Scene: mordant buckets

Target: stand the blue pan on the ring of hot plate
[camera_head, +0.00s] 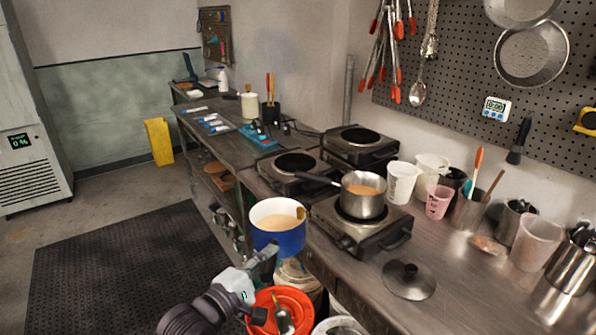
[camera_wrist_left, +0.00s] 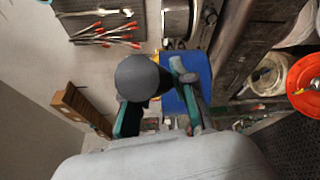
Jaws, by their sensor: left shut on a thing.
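The blue pan (camera_head: 280,241), with pale tan contents, is upright in the air in front of the bench's front edge. My left gripper (camera_head: 262,257) is shut on it at its near side. In the left wrist view the pan's blue wall (camera_wrist_left: 197,75) shows beyond my left gripper (camera_wrist_left: 163,108), partly hidden by it. Three hot plates stand on the bench. The near one (camera_head: 345,238) bears a steel saucepan (camera_head: 362,205). The left one (camera_head: 296,162) and the back one (camera_head: 358,139) have bare dark rings. My right gripper is not in view.
A steel lid (camera_head: 409,280) lies right of the near hot plate. White jugs (camera_head: 402,181), a pink cup (camera_head: 438,202) and tool pots stand along the wall. The saucepan's black handle points left over the left hot plate's edge. Orange (camera_head: 289,297) and white buckets stand below the bench.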

